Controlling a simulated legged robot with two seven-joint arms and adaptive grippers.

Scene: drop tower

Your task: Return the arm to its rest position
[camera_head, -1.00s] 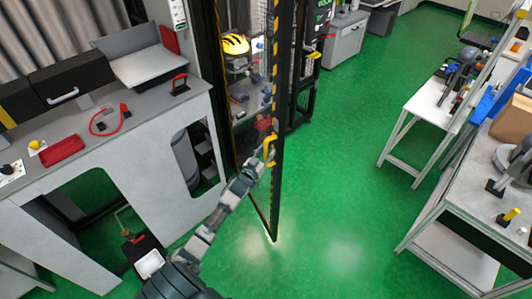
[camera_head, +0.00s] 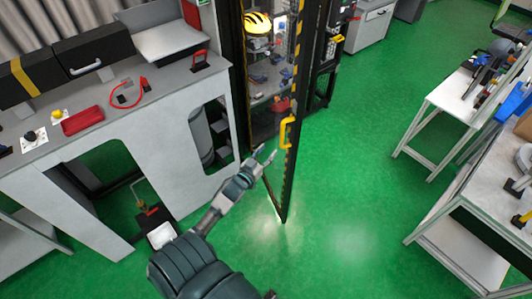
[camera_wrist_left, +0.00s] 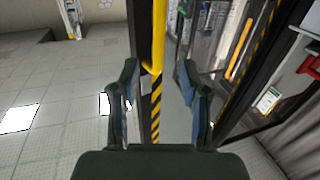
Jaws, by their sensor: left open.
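My left arm reaches up from the bottom of the head view. Its gripper (camera_head: 265,156) is open and empty, just left of and below the yellow handle (camera_head: 287,132) on the open door (camera_head: 289,165) with yellow-black striped edging. The gripper stands apart from the handle. In the left wrist view the two fingers (camera_wrist_left: 160,95) are spread wide, with the yellow handle (camera_wrist_left: 158,40) beyond them and nothing held. My right gripper is not in view.
The tower cabinet (camera_head: 262,95) stands behind the door, with a yellow helmet (camera_head: 257,22) inside. A grey bench (camera_head: 120,110) is on the left. White tables (camera_head: 450,105) stand on the right. The green floor (camera_head: 350,190) between is clear.

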